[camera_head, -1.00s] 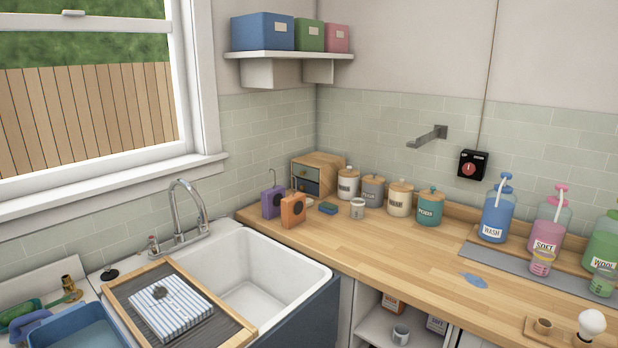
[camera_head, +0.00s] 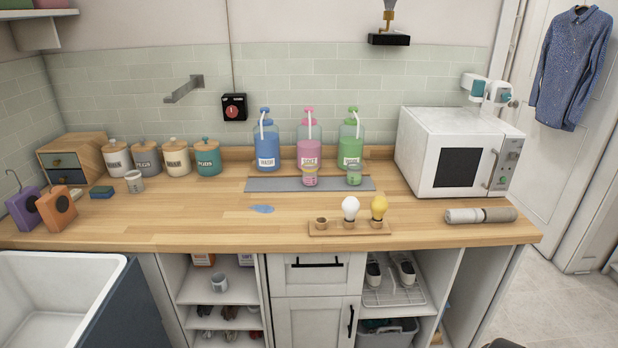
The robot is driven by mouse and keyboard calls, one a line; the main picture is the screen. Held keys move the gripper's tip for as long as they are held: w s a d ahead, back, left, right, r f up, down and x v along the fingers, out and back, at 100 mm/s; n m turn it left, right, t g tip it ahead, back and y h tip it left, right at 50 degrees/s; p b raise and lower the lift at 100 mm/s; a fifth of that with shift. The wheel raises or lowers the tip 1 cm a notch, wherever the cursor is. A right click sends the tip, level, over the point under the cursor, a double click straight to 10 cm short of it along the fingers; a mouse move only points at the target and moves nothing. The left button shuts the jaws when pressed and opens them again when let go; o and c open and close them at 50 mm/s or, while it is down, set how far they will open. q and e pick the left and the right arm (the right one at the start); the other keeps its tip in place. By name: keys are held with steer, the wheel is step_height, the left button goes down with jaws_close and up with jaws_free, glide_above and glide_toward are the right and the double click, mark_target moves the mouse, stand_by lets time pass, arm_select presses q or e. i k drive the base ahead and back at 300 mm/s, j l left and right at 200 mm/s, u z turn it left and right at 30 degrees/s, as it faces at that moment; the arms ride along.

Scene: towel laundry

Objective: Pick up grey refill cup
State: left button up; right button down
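A small grey-white cup with a label (camera_head: 134,181) stands upright on the wooden counter (camera_head: 210,215), in front of the canisters at the left. A grey mug-like cup (camera_head: 219,282) stands on the upper shelf of the open cabinet below the counter. I cannot tell for sure which of these is the grey refill cup. A pink-filled cup (camera_head: 310,176) and a greenish cup (camera_head: 354,175) stand in front of the pump bottles.
Blue (camera_head: 267,148), pink (camera_head: 310,145) and green (camera_head: 350,150) pump bottles stand at the back. A microwave (camera_head: 414,160) is at the right. A bulb holder (camera_head: 330,230) lies near the front edge. The sink (camera_head: 55,262) is at left. A blue puddle (camera_head: 262,209) marks the mostly clear middle counter.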

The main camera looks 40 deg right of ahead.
mark_target(354, 174)
steer(key=z, duration=1.6)
steer(key=i+l, duration=0.2)
steer(key=l+u, duration=0.05)
steer(key=l, duration=0.05)
